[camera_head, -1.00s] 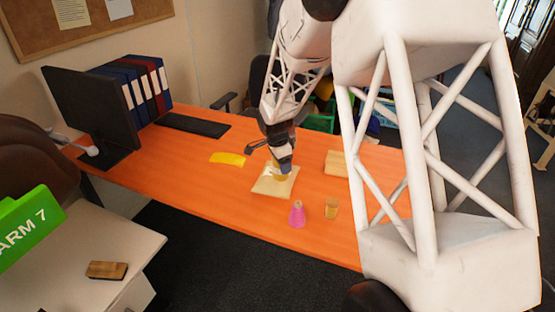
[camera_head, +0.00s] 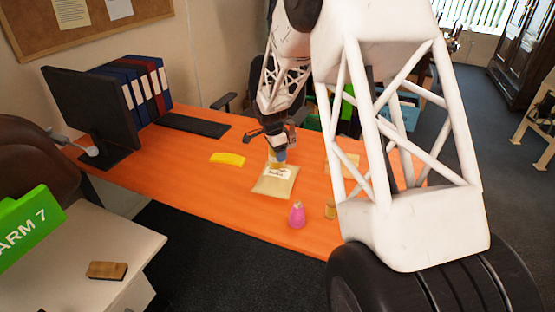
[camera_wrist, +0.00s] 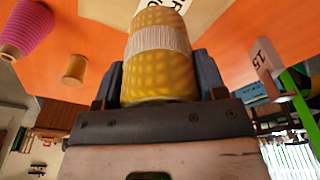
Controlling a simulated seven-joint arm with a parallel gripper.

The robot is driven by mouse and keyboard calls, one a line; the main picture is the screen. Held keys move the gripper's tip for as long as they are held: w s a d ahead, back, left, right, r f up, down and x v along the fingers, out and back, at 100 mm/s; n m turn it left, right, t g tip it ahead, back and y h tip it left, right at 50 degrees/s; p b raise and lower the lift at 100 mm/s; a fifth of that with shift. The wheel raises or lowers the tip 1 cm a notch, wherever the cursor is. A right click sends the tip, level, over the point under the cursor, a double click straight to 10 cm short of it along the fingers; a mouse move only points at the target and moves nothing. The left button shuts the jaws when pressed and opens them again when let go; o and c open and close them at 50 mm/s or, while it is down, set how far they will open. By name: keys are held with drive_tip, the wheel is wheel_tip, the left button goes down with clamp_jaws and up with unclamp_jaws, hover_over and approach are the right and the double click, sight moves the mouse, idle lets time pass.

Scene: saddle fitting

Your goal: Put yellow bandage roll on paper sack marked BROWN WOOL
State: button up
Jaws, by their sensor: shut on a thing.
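The yellow bandage roll (camera_wrist: 160,62), textured yellow with a pale band round its middle, is held between the fingers of my gripper (camera_wrist: 158,85) in the wrist view. In the head view my gripper (camera_head: 279,156) points down over the paper sack (camera_head: 272,190), towards its back edge. The sack is tan, lies flat on the orange desk and has a white label; its lettering is too small to read there. In the wrist view the roll partly hides the label (camera_wrist: 152,5). I cannot tell whether the roll touches the sack.
A flat yellow thing (camera_head: 227,159) lies left of the sack. A pink cone-shaped spool (camera_head: 297,215) and a small tan cylinder (camera_head: 330,211) stand at the front right. Another tan thing (camera_head: 349,165) lies behind my arm. A keyboard (camera_head: 194,125) and monitor (camera_head: 92,112) are at the left.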

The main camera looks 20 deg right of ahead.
drive_tip(key=shift+f, duration=0.1)
drive_tip(key=shift+f, duration=1.65)
drive_tip(key=shift+f, duration=0.15)
drive_tip(key=o, duration=0.9)
drive_tip(key=shift+o, duration=0.2)
drive_tip(key=r, duration=0.4)
drive_tip(key=a+r, duration=0.1)
drive_tip(key=r, duration=0.7)
drive_tip(key=shift+a+r, duration=0.1)
drive_tip(key=shift+a, duration=0.3)
